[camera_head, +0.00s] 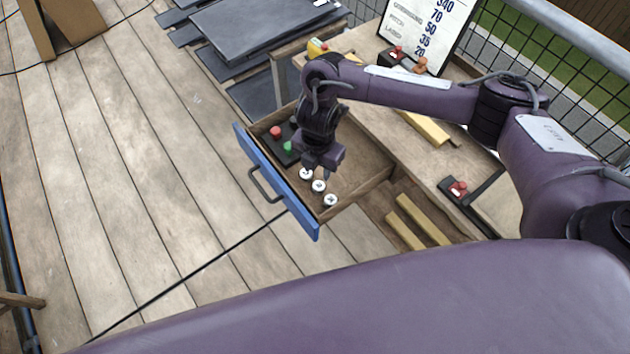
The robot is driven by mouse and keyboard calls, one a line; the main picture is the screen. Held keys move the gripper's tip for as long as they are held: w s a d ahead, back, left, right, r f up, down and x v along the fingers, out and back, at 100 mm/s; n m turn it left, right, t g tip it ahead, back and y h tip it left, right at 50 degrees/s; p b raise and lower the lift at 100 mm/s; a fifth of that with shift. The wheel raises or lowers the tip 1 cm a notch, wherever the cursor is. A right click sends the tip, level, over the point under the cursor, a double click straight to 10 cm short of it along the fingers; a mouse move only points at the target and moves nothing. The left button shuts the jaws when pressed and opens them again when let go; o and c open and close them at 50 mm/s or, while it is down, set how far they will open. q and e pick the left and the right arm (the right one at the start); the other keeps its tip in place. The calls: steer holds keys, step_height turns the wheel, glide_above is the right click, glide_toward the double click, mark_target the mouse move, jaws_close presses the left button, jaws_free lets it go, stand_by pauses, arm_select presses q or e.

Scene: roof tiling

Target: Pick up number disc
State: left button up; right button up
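Several small white discs with dark marks lie in the open drawer (352,188), in a row near its blue front. One disc (306,174) is beside my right gripper, a second (319,186) is in the middle, and a third (330,200) is nearest the drawer's corner. My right gripper (326,174) points down into the drawer, just above and behind the row. Its fingertips are small and dark, so their opening and any contact with a disc cannot be made out. My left gripper is out of view.
A dark block with red and green buttons (288,147) sits in the drawer's left part. The workbench (385,130) carries a number board (425,30), a yellow wooden strip (425,127) and a red-knobbed device (458,188). Dark slates (255,35) are stacked behind. The deck at left is mostly clear.

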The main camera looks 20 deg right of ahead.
mark_target(318, 186)
steer(key=f, duration=0.2)
steer(key=shift+s+d+f, duration=0.1)
steer(key=shift+s+f, duration=0.2)
steer(key=shift+f, duration=0.05)
step_height(318, 186, down, 4)
steer(key=shift+r+p, duration=0.15)
steer(key=shift+p, duration=0.25)
steer(key=shift+f, duration=0.3)
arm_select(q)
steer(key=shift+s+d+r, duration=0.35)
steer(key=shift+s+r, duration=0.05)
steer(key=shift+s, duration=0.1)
arm_select(e)
steer(key=c, duration=0.6)
